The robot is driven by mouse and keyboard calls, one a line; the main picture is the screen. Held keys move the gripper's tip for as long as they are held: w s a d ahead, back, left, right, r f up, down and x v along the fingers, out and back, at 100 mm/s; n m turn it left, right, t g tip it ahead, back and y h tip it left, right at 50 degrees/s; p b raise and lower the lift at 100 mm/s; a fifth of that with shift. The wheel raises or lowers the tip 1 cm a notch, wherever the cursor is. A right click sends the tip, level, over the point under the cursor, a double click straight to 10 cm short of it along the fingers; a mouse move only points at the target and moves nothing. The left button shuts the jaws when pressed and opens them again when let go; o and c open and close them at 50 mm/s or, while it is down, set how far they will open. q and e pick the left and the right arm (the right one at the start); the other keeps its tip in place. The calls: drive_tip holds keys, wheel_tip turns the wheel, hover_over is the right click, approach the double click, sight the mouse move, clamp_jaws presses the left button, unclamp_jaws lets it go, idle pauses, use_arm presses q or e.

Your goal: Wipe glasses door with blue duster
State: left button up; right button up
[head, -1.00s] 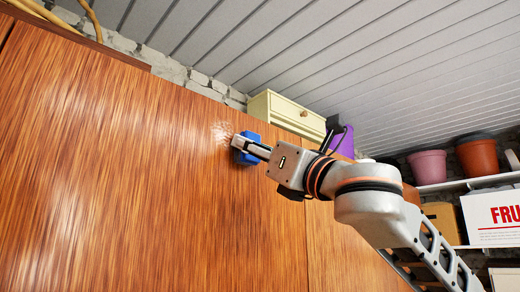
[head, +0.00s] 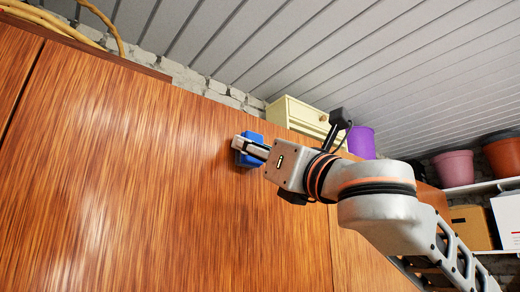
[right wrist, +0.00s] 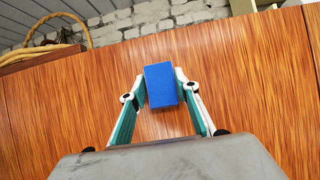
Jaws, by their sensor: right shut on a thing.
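The blue duster (head: 250,158) is a small blue block at the wooden door's face, in the upper middle of the head view. My right gripper (head: 243,146) is shut on it; the arm comes in from the right. In the right wrist view the duster (right wrist: 161,84) sits between the two fingers of the gripper (right wrist: 162,90). I cannot tell whether its far face touches the wood. The glasses door (head: 130,170) is a large panel of glossy reddish-brown wood, also filling much of the right wrist view (right wrist: 70,110). My left gripper is not in view.
On top of the wall unit stand a cream drawer box (head: 298,116) and a purple pot (head: 361,142), close to my right arm. Yellow coiled hose (head: 50,22) lies at the top left. Shelves at the right hold pink (head: 453,168) and orange pots (head: 503,156).

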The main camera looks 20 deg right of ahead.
drive_tip(key=w+d+r, duration=0.1)
drive_tip(key=w+d, duration=0.3)
drive_tip(key=d, duration=0.8)
drive_tip(key=shift+w+d, duration=0.35)
idle(2.0)
drive_tip(key=shift+s+r, duration=0.1)
drive_tip(key=shift+s+d, duration=0.35)
drive_tip(key=shift+s, duration=0.55)
drive_tip(key=shift+s+d, duration=0.3)
drive_tip(key=shift+s, duration=0.6)
drive_tip(key=shift+s+d, duration=0.35)
drive_tip(key=shift+s, duration=0.55)
drive_tip(key=s, duration=0.1)
drive_tip(key=s+d, duration=0.1)
drive_tip(key=s, duration=0.1)
